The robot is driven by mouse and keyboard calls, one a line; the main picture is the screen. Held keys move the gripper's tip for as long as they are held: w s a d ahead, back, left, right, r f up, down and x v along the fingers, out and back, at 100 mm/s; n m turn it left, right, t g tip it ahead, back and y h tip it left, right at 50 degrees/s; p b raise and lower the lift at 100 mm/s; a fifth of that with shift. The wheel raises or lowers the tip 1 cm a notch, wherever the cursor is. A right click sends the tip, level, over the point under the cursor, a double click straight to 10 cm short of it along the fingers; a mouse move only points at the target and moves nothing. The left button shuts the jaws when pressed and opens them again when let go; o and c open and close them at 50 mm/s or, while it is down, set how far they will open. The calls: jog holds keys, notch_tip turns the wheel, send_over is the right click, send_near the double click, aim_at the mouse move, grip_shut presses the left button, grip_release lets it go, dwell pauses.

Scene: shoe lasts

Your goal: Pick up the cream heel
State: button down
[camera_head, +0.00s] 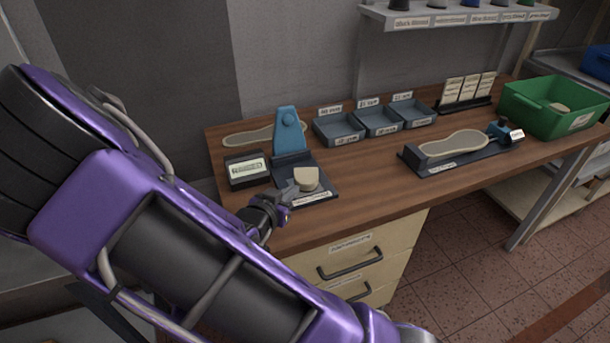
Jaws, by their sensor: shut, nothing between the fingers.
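The cream heel (306,179) is a small pale block. It sits on the dark base plate (318,200) of a blue upright device (288,132) on the left part of the wooden bench. My gripper (287,200) is just left of and in front of the heel, low near the front of the plate. Its fingers look closed, with nothing seen between them. The gripper appears apart from the heel, though the exact gap is hard to judge from this view. The purple arm covers the lower left of the picture.
A black box with a display (247,170) stands left of the plate. Several grey trays (338,129) line the back. A sole on a dark fixture (452,146) and a green bin (552,104) are at right. The bench middle (375,180) is clear. Drawers (352,262) are below.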

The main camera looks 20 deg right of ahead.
aim_at(310, 172)
jog(key=w+d, duration=0.5)
jog(key=d, duration=0.1)
jog(key=shift+w+b, duration=0.35)
jog(key=shift+w, duration=0.05)
jog(key=shift+f, duration=0.6)
jog(key=shift+s+a+f+b, duration=0.1)
jog(key=shift+s+f+b, duration=0.05)
jog(key=shift+f+b, duration=0.15)
